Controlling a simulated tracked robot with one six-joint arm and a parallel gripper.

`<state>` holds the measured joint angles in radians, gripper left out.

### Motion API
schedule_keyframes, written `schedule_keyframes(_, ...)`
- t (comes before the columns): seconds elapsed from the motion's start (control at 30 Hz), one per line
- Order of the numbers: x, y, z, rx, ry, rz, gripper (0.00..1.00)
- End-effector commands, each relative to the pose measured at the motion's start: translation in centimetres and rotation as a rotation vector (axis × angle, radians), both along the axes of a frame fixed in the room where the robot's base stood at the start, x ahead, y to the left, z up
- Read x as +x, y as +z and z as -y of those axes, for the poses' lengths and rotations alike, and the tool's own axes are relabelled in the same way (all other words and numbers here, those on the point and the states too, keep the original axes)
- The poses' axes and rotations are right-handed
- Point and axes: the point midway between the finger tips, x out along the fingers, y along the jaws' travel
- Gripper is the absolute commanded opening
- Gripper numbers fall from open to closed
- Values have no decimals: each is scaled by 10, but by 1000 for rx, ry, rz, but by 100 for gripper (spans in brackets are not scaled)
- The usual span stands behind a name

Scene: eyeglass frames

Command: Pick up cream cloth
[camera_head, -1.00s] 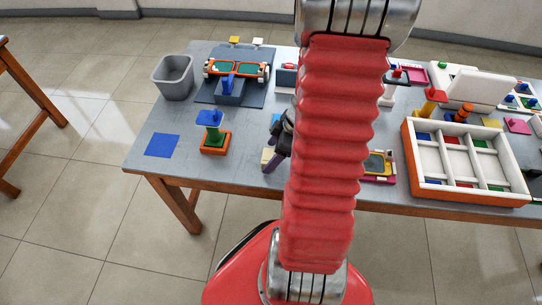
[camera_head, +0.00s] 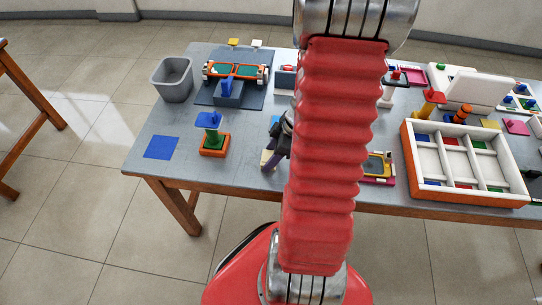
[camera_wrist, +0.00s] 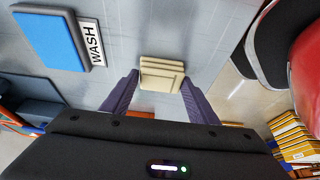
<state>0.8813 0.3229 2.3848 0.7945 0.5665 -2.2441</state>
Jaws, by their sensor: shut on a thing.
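The cream cloth (camera_wrist: 162,74) is a small folded stack between the two purple fingertips of my gripper (camera_wrist: 160,82) in the wrist view. My gripper is shut on it. In the head view the cloth (camera_head: 267,158) shows as a small pale patch near the table's front edge, beside the purple fingers of my gripper (camera_head: 272,160). My red arm hides part of the gripper and the table behind it. I cannot tell whether the cloth is clear of the table top.
A blue pad (camera_wrist: 48,38) with a WASH label (camera_wrist: 91,42) lies close by.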

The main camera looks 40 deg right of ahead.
Motion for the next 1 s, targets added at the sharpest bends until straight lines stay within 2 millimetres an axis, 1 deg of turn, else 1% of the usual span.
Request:
schedule_keyframes(0.17, 0, 4, 0, 0, 1, 1, 33)
schedule_keyframes(0.33, 1, 17, 1, -2, 1, 3, 33)
schedule_keyframes(0.47, 1, 34, 1, -3, 1, 4, 33)
schedule_keyframes(0.8, 1, 83, 1, -3, 1, 2, 33)
schedule_keyframes(0.9, 1, 93, 0, -2, 0, 1, 33)
schedule_keyframes(1.0, 0, 98, 0, -1, 1, -1, 33)
